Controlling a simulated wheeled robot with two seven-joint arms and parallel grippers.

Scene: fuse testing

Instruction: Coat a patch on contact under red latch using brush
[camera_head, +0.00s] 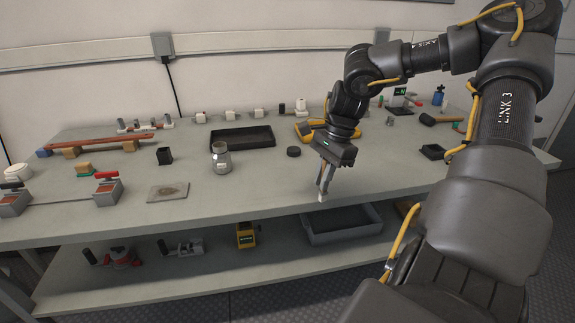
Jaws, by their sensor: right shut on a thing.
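My right gripper (325,178) points down over the front edge of the bench. It is shut on a slim thing, likely the brush, mostly hidden between the fingers; a pale tip (321,197) shows below. Two clamp-like fixtures with red latches stand at the left: one red latch (106,175) by the front middle-left, another (12,195) at the far left edge. A reddish-brown contact (107,187) shows under the nearer latch. A glass jar (221,160) stands open left of my gripper. My left gripper is not in view.
A stained flat plate (168,192) lies right of the fixtures. A black tray (242,137) and small blocks stand behind. The bench front between plate and gripper is clear. A grey bin (342,232) sits on the lower shelf.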

